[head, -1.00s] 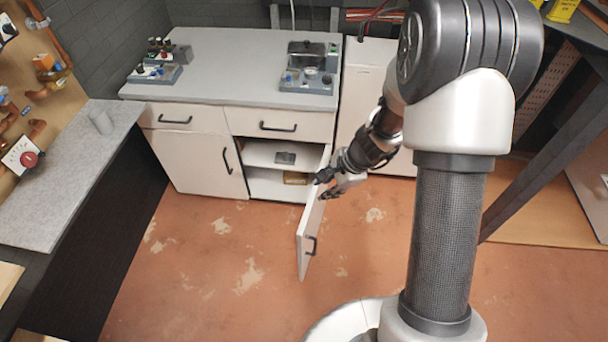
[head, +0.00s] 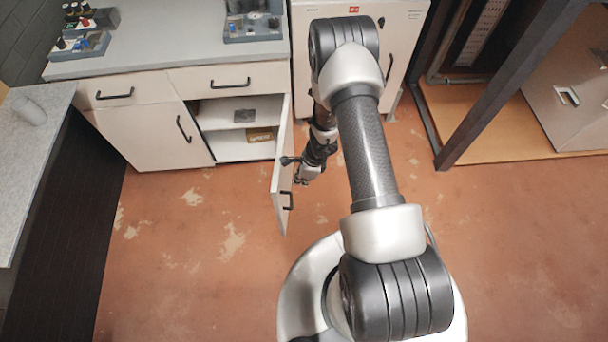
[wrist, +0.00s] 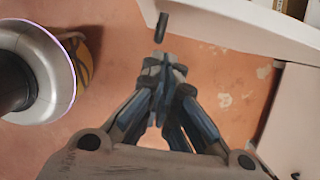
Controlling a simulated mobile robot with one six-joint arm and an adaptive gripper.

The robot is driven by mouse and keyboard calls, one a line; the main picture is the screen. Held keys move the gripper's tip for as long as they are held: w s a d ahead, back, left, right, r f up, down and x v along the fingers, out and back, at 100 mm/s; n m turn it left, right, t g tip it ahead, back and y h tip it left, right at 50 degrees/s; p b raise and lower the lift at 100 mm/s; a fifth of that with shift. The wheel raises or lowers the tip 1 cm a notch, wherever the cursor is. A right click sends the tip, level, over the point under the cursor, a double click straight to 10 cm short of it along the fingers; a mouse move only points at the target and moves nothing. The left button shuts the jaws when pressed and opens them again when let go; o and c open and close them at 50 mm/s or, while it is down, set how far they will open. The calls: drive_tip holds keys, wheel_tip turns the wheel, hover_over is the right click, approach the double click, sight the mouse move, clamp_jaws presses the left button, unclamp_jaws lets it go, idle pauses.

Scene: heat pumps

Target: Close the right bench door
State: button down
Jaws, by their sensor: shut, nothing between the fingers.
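The right bench door (head: 283,170) is a white panel with a black handle (head: 287,201). In the head view it stands swung open, jutting out from the bench toward me. My gripper (head: 301,178) is low on the right side of the door, close to it; whether it touches cannot be told. In the wrist view my gripper (wrist: 165,64) has its fingertips together with nothing between them. A pale panel edge (wrist: 230,22) with a dark handle (wrist: 161,28) shows just beyond the fingertips. The open cabinet (head: 240,148) shows a shelf with small items.
The left bench door (head: 150,138) and the drawers (head: 230,78) are shut. A white cabinet (head: 395,45) stands to the right of the bench. A dark metal frame (head: 480,110) stands further right. The floor (head: 200,260) in front is clear.

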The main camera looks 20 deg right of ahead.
drive_tip(key=shift+w+a+f, duration=0.25)
drive_tip(key=shift+w+a, duration=0.1)
drive_tip(key=shift+a, duration=0.3)
drive_tip(key=shift+w+a+f, duration=0.25)
drive_tip(key=shift+w+a, duration=0.1)
drive_tip(key=shift+a, duration=0.35)
drive_tip(key=shift+w+a+f, duration=0.25)
drive_tip(key=shift+w+a, duration=0.1)
drive_tip(key=shift+a, duration=0.3)
